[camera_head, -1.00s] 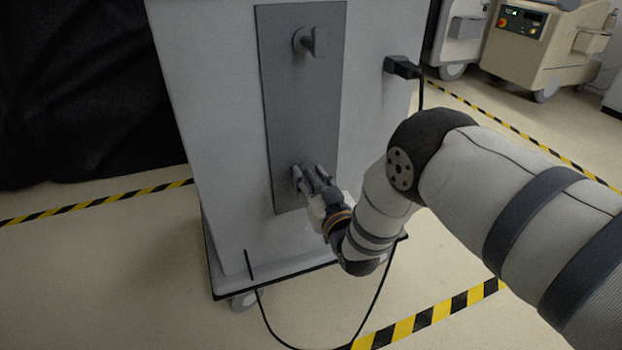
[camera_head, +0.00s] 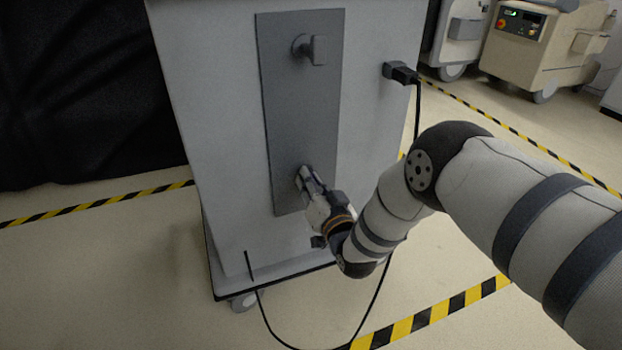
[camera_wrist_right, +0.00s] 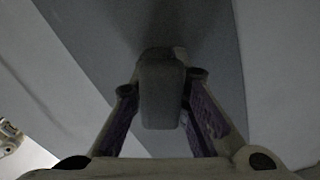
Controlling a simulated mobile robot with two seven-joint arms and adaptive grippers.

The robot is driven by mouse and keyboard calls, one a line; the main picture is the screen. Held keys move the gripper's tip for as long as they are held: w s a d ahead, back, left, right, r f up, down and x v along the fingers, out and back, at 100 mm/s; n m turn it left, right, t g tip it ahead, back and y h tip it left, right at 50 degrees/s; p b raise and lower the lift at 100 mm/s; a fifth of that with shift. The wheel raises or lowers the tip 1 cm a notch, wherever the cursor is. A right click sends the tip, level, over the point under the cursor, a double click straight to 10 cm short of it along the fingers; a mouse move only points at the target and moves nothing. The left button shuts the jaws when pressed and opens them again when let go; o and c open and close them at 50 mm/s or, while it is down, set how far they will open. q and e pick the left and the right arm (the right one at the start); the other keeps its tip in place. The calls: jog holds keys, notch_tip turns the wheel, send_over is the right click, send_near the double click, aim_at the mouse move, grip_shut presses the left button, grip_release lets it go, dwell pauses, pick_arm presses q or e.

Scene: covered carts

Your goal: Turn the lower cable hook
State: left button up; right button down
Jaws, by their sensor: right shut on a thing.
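The lower cable hook (camera_wrist_right: 162,90) is a grey rounded block that stands out from the grey panel (camera_head: 298,110) on the cart. In the right wrist view it sits between the two fingers of my right gripper (camera_wrist_right: 162,112). My right gripper (camera_head: 308,182) is shut on it at the panel's lower end; in the head view the fingers mostly hide it. The upper cable hook (camera_head: 318,49) stands out near the panel's top, with its end plate upright. My left gripper is not in view.
A black plug (camera_head: 402,72) sits at the cart's right side. Its cable (camera_head: 376,295) hangs down and loops below the cart (camera_head: 385,130). Yellow-black tape (camera_head: 430,318) marks the floor. Beige equipment (camera_head: 515,45) stands at the back right.

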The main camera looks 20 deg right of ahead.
jog(key=m, duration=0.3)
jog(key=shift+m, duration=0.4)
jog(key=m, duration=0.3)
jog(key=shift+f+m, duration=0.1)
jog(key=shift+m, duration=0.2)
jog(key=m, duration=0.3)
jog(key=shift+m, duration=0.3)
jog(key=m+b, duration=0.1)
jog(key=m, duration=0.3)
jog(key=shift+f, duration=0.1)
jog(key=m+b, duration=0.1)
jog(key=m, duration=0.3)
jog(key=m+b, duration=0.2)
jog(key=m, duration=0.1)
jog(key=shift+m, duration=0.4)
jog(key=m+b, duration=0.2)
jog(key=m, duration=0.2)
jog(key=shift+f+b, duration=0.1)
jog(key=shift+b, duration=0.2)
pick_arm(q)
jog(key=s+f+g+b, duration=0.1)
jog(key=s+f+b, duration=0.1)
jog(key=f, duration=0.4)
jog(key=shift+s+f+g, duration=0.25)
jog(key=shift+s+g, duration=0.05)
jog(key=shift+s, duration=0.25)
pick_arm(e)
jog(key=shift+m, duration=2.1)
